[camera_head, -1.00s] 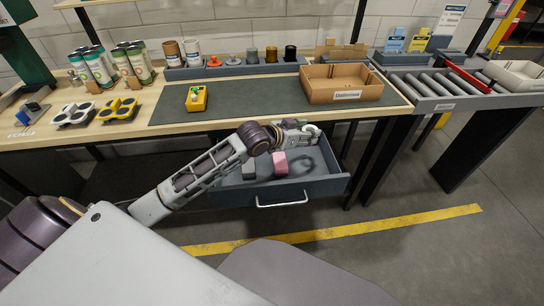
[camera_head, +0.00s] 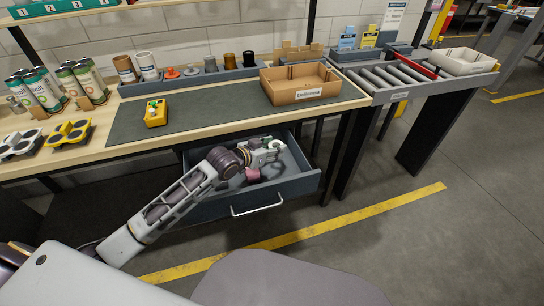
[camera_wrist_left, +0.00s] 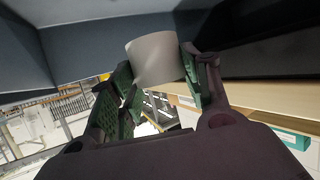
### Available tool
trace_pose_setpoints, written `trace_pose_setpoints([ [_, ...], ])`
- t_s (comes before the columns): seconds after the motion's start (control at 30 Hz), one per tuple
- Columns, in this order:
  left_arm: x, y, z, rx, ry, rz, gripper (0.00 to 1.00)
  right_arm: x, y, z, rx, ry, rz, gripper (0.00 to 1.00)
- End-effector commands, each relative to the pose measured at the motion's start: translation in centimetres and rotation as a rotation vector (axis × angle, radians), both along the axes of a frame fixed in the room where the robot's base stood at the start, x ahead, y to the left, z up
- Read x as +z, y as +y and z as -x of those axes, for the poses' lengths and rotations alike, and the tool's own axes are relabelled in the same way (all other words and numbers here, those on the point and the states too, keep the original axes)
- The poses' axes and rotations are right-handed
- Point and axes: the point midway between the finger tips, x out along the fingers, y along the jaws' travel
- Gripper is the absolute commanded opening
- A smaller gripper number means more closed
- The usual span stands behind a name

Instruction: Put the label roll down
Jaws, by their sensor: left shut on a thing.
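My left gripper (camera_head: 268,150) is over the inside of the open drawer (camera_head: 310,182) under the workbench. It is shut on a white label roll (camera_head: 277,144). In the left wrist view the roll (camera_wrist_left: 155,57) sits between the two green-padded fingers (camera_wrist_left: 158,78), with dark drawer surfaces close around it. I cannot tell whether the roll touches the drawer floor. My right gripper is not in view.
The drawer's front handle (camera_head: 257,207) faces me. The bench top (camera_head: 340,101) above holds a cardboard box (camera_head: 300,83), a yellow device (camera_head: 155,112) and several cans (camera_head: 40,85). A roller conveyor (camera_head: 400,80) stands to the right. The drawer's right part looks free.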

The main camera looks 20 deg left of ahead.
Motion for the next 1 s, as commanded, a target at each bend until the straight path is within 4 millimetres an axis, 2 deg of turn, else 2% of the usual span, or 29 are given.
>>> trace_pose_setpoints([
  [0.3,0.0,0.0,0.0,0.0,-0.001,0.0,0.23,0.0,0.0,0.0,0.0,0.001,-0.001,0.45],
  [0.53,-1.9,0.0,0.0,0.0,0.0,0.0,0.23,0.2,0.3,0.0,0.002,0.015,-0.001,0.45],
  [0.7,-3.4,0.0,0.0,0.0,-0.001,-0.002,0.23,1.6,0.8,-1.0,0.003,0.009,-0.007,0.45],
  [0.83,-3.7,0.0,0.0,0.0,-0.002,-0.002,0.23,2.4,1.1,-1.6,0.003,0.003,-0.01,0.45],
  [1.0,-3.7,0.0,0.0,0.0,-0.002,-0.002,0.23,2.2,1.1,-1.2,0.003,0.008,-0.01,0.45],
])
